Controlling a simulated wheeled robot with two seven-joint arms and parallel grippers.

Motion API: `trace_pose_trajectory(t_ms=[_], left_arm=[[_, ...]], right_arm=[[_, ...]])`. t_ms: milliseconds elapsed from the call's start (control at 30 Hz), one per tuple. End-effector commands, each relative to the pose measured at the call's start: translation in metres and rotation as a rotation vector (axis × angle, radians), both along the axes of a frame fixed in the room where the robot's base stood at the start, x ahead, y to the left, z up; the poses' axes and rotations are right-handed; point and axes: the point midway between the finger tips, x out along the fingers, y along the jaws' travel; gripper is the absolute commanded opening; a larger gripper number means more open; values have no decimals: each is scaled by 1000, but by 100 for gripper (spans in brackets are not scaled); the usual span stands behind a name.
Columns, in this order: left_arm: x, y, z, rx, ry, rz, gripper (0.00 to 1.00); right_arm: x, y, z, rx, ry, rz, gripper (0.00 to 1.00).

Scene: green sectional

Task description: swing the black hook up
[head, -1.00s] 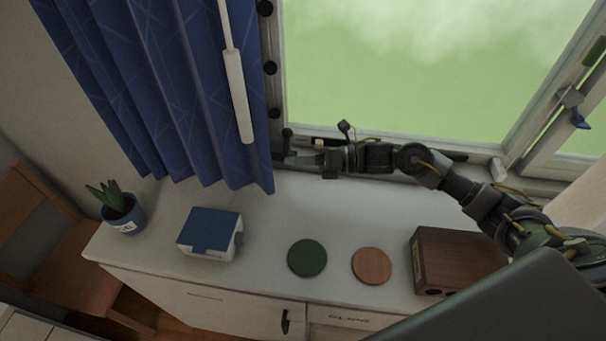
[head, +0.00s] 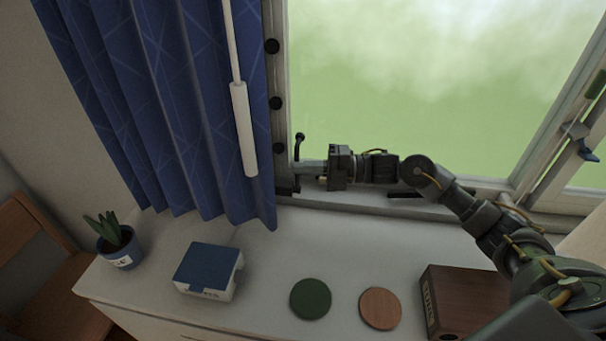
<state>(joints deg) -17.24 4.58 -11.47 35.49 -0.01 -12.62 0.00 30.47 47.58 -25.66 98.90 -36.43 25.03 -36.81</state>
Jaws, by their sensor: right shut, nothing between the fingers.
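The black hook (head: 299,141) stands roughly upright at the lower left corner of the window, its rounded end at the top, against the pale pane. Its lower part is hidden by or merges with my fingers and the dark fitting (head: 287,186) at the frame. My right gripper (head: 306,168) reaches in from the right along the sill, shut and empty, with its fingertips just below the hook's visible part. I cannot tell whether they touch it. My left gripper is not in view.
A blue curtain (head: 205,120) and a white rod (head: 244,130) hang close left of the hook. Below on the cabinet are a potted plant (head: 116,243), a blue-and-white box (head: 208,270), green (head: 310,298) and brown (head: 380,308) discs, and a wooden box (head: 465,300).

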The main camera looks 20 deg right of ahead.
Motion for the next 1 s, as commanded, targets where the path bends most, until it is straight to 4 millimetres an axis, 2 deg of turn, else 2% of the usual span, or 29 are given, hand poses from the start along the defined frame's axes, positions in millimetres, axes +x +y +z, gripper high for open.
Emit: trace_pose_trajectory(t_ms=[733,867,1000], left_arm=[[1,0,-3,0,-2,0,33],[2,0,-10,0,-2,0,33],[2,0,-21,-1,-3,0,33]], right_arm=[[2,-4,0,20,32,1,0],[0,-15,-3,18,32,4,0],[-6,-36,-4,18,32,11,0]])
